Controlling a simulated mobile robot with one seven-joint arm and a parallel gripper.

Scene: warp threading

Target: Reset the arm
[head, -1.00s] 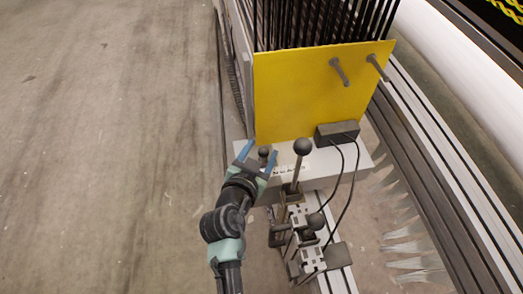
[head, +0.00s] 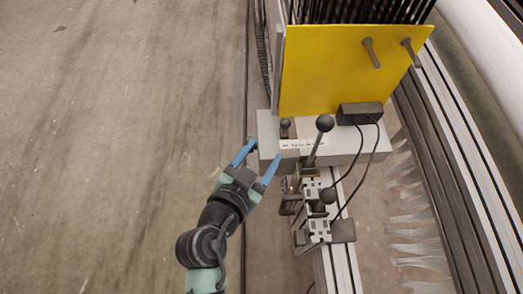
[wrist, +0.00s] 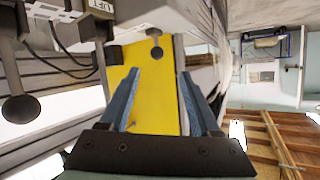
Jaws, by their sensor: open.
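My gripper (head: 262,162) is open and empty, its two blue fingers spread apart, at the left end of the grey block below the yellow panel. In the wrist view my gripper (wrist: 155,90) shows both fingers with nothing between them; the yellow panel (wrist: 135,98) lies behind. A tall lever with a dark ball knob (head: 324,123) stands to the right of the gripper, and a short dark knob (head: 285,124) stands just above it in the picture. I cannot tell whether a fingertip touches the grey block (head: 350,147).
The yellow panel (head: 345,70) carries two grey pegs. A black box (head: 360,113) with cables sits on the grey block. Clamps and another ball knob (head: 328,196) stand below on a rail. Bare floor (head: 120,130) lies open to the left.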

